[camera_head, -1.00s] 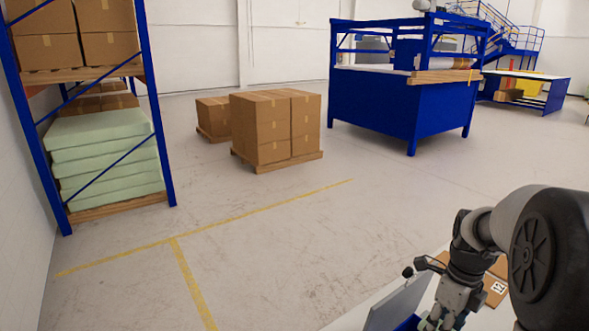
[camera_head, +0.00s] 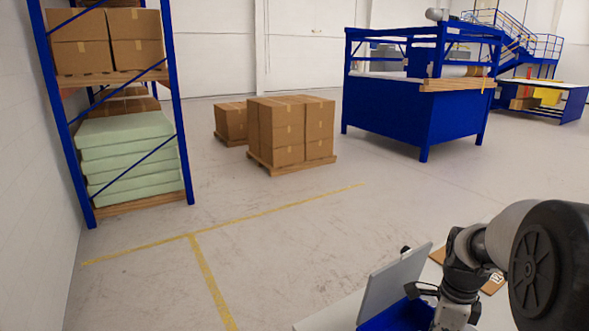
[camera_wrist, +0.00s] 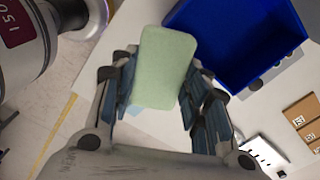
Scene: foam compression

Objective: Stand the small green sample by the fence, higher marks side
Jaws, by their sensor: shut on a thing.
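A small pale green foam sample (camera_wrist: 162,68) is in the wrist view, a rounded block held between the two fingers of my gripper (camera_wrist: 158,95). My gripper is shut on it, with a finger against each side. In the head view my gripper (camera_head: 455,318) is at the bottom edge, beside a blue bin, and the sample is not visible there. I cannot make out the fence or its marks for certain in either view.
A blue bin (camera_wrist: 205,45) lies right of the sample on a white table (camera_wrist: 140,121). A grey upright panel (camera_head: 393,283) stands by it. Brown labelled cards (camera_wrist: 301,117) and a white piece with dark spots (camera_wrist: 264,151) lie at right. A round part marked 150 (camera_wrist: 25,30) is upper left.

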